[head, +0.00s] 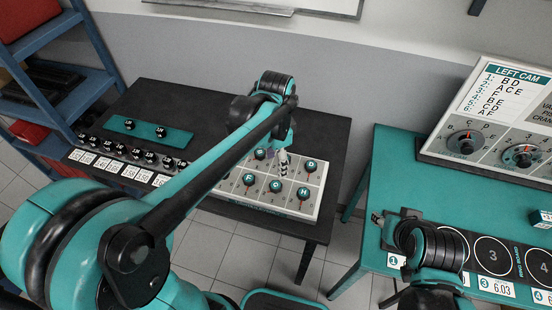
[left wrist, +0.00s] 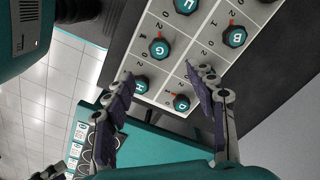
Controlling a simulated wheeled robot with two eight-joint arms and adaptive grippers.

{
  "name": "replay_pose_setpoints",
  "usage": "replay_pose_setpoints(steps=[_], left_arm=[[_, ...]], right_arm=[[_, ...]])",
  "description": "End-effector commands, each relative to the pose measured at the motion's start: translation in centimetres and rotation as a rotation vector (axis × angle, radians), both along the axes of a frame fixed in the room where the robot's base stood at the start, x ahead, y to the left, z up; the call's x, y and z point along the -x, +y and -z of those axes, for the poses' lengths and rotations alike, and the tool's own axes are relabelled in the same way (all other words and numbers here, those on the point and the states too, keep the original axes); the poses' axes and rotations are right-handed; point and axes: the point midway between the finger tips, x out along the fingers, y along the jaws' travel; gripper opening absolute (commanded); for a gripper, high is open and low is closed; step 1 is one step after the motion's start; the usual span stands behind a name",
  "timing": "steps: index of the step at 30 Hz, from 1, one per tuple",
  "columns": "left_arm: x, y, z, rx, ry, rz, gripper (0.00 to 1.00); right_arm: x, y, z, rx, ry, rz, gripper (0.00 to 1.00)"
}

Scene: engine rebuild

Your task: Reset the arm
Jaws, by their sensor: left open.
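My left arm reaches across the head view from the lower left. My left gripper (head: 284,165) hangs just above the knob panel (head: 312,214), near its middle knobs. In the left wrist view the two fingers of this gripper (left wrist: 162,92) are spread wide, with nothing between them. The lettered knobs H (left wrist: 141,83) and D (left wrist: 181,103) show between and behind the fingers; contact with the panel cannot be told. My right arm (head: 436,250) is folded at the lower right over the teal table. Its gripper is mostly hidden, and its jaws cannot be made out.
A black table (head: 330,133) carries the knob panel, a row of dark knobs with number cards (head: 120,168) and a teal strip (head: 150,131). A teal table (head: 385,160) at the right bears the LEFT CAM panel (head: 498,100). Blue shelves (head: 90,80) stand left.

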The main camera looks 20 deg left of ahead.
Motion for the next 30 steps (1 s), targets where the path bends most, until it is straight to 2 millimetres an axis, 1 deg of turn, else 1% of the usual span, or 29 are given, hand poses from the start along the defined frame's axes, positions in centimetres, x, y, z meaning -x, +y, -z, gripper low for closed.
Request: replay_pose_setpoints(steps=[1, 5, 21, 23, 26, 30], left_arm=[[0.0, 0.0, -0.4, 0.000, 0.000, 0.000, 0.56], [0.1, 0.0, -0.9, 0.000, 0.000, 0.000, 0.56], [0.2, 0.1, -0.9, 0.001, -0.008, -0.011, 0.56], [0.7, 0.3, -0.9, 0.003, -0.027, -0.040, 0.56], [2.1, 1.0, -0.9, 0.015, -0.094, -0.135, 0.56], [5.0, 2.3, -0.4, 0.059, -0.239, -0.347, 0.56]], right_arm=[[0.0, 0.0, 0.0, 0.000, 0.000, 0.000, 0.40], [0.0, 0.0, 0.0, 0.000, 0.000, 0.000, 0.40], [0.0, 0.0, 0.1, 0.000, 0.000, 0.000, 0.40], [0.0, 0.0, 0.3, 0.000, 0.000, 0.000, 0.40], [0.0, 0.0, 0.8, 0.000, 0.000, 0.000, 0.40], [0.0, 0.0, 1.7, 0.000, 0.000, 0.000, 0.40]])
